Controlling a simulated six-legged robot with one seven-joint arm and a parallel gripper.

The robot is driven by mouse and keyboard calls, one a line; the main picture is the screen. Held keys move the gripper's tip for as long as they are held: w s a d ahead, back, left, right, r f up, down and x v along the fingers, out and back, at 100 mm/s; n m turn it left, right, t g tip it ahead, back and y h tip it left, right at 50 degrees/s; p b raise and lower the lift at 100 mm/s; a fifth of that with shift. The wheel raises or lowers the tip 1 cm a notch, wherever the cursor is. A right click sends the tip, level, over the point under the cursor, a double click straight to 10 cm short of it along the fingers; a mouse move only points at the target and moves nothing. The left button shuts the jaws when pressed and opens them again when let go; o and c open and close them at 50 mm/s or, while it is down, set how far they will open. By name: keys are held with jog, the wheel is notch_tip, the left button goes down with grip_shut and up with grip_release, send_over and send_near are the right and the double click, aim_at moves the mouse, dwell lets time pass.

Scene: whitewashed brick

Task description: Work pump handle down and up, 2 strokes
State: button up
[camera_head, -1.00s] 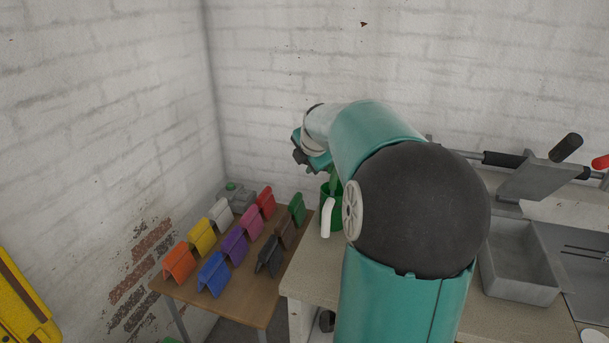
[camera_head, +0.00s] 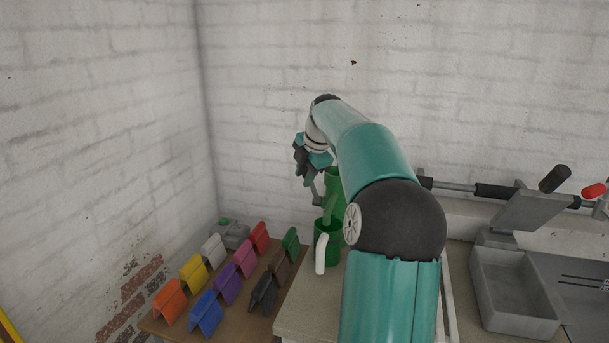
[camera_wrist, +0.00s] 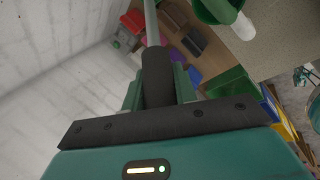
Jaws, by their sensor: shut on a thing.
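The pump (camera_head: 333,187) is a green upright body with a white spout (camera_head: 321,254), standing on the bench's left end. In the wrist view, part of the green pump (camera_wrist: 214,10) and its spout (camera_wrist: 242,25) show at the top right. My gripper (camera_head: 313,178) is beside the pump's upper part, just left of it. In the wrist view, my gripper (camera_wrist: 158,88) is shut around the dark grip of the pump handle (camera_wrist: 157,65). A grey rod (camera_wrist: 151,22) runs on from the grip. My forearm hides some of the pump's right side.
A low wooden table (camera_head: 225,318) at left bears several coloured tent-shaped pieces and a grey box (camera_head: 233,233). A grey basin (camera_head: 512,292) and a lever with a dark grip (camera_head: 555,179) are at right. A brick wall stands close behind.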

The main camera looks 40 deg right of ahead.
jog(key=o, duration=1.1)
jog(key=v, duration=1.3)
jog(key=shift+r, duration=0.4)
